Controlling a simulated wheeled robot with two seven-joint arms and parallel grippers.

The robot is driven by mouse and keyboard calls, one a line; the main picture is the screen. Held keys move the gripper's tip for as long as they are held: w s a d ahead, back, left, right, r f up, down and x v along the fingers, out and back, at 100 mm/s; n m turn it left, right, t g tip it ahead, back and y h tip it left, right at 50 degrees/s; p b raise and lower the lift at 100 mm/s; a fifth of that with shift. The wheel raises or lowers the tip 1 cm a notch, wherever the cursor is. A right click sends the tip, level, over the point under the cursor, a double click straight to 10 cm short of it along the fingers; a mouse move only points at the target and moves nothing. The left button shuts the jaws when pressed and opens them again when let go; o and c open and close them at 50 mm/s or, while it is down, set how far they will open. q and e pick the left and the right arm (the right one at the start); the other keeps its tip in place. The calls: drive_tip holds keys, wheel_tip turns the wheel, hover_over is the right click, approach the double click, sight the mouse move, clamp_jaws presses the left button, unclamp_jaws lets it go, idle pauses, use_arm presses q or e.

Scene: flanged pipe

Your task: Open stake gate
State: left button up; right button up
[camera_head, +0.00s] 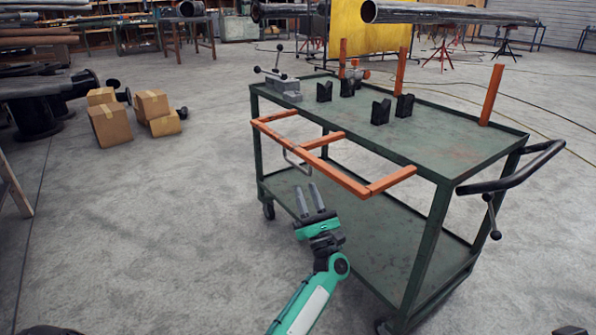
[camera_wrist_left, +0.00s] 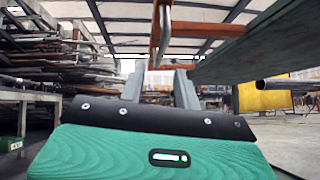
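The stake gate is an orange bar frame (camera_head: 308,156) along the near side of the green cart (camera_head: 455,165), level with its top and sticking outward. A thin grey handle loop (camera_head: 291,163) hangs from its long bar. My left gripper (camera_head: 309,190) is just below the handle, pointing up, with its two grey fingers apart and nothing between them. In the left wrist view, the orange bar (camera_wrist_left: 155,35) and the grey handle (camera_wrist_left: 166,32) are above and between the fingertips (camera_wrist_left: 157,76). They look apart from the fingers. My right gripper is not in view.
The cart top holds a grey vise (camera_head: 283,88), several black V-blocks (camera_head: 381,112) and upright orange stakes (camera_head: 491,95). A black push handle (camera_head: 512,168) sticks out at the right. Cardboard boxes (camera_head: 109,125) stand at left.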

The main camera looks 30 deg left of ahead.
sight(298, 167)
use_arm(q)
drive_tip(key=b+x, duration=0.1)
drive_tip(key=x, duration=0.7)
drive_tip(key=shift+c, duration=0.2)
clamp_jaws()
